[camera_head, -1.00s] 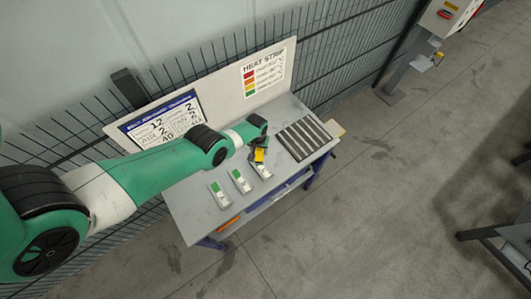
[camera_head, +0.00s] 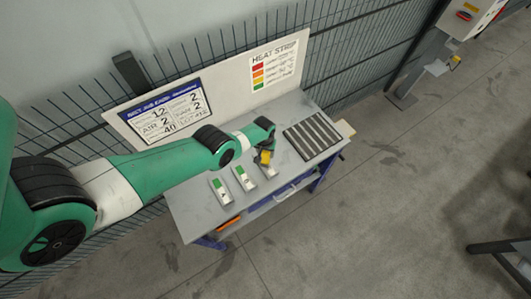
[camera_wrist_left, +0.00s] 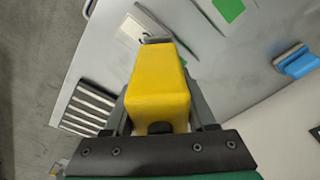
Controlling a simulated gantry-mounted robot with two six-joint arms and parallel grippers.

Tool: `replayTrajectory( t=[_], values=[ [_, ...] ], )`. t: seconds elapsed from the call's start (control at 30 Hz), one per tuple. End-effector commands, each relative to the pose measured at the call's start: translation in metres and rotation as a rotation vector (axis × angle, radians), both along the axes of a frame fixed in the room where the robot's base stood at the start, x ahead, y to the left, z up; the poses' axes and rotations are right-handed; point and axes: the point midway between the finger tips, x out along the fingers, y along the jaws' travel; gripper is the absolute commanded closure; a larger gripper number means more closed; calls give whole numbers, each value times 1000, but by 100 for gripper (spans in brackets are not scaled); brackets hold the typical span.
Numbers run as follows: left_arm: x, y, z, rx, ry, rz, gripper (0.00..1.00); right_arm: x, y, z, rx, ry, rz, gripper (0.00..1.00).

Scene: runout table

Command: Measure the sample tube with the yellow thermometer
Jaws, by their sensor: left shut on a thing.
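My left gripper (camera_head: 264,160) is shut on the yellow thermometer (camera_wrist_left: 160,85), a yellow block between its fingers in the wrist view. The thermometer also shows as a small yellow piece in the head view (camera_head: 266,156). Several white pieces lie in a row on the grey table. Two with green patches stand left of the gripper: a left one (camera_head: 221,191) and a middle one (camera_head: 244,179). A third white piece (camera_head: 269,172) lies beneath the gripper, partly hidden. I cannot tell which is the sample tube. My right gripper is not in view.
The table (camera_head: 190,203) has a striped dark rack (camera_head: 312,135) at its right. A back board with a heat strip chart (camera_head: 273,67) and a posted sign (camera_head: 165,112) stands behind. A blue object (camera_wrist_left: 297,62) lies on the table in the wrist view.

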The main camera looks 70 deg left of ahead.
Motion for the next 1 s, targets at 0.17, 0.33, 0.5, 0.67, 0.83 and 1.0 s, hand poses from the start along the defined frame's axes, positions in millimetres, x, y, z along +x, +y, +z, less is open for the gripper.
replayTrajectory(
  t=[0.17, 0.33, 0.5, 0.67, 0.83, 1.0],
  values=[
    [0, 0, 1, 1, -1, 0, 91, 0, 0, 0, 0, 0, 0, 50],
    [0, 0, 0, 1, -1, 0, 91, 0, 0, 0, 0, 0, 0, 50],
    [0, 0, -2, 1, -1, 0, 91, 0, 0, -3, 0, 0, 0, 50],
    [0, 0, -4, 1, -1, 0, 91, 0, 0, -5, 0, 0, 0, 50],
    [0, 0, -6, 1, -1, 0, 91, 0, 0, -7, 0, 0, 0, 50],
    [0, 0, -8, 1, -1, 0, 91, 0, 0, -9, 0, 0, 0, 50]
  ],
)
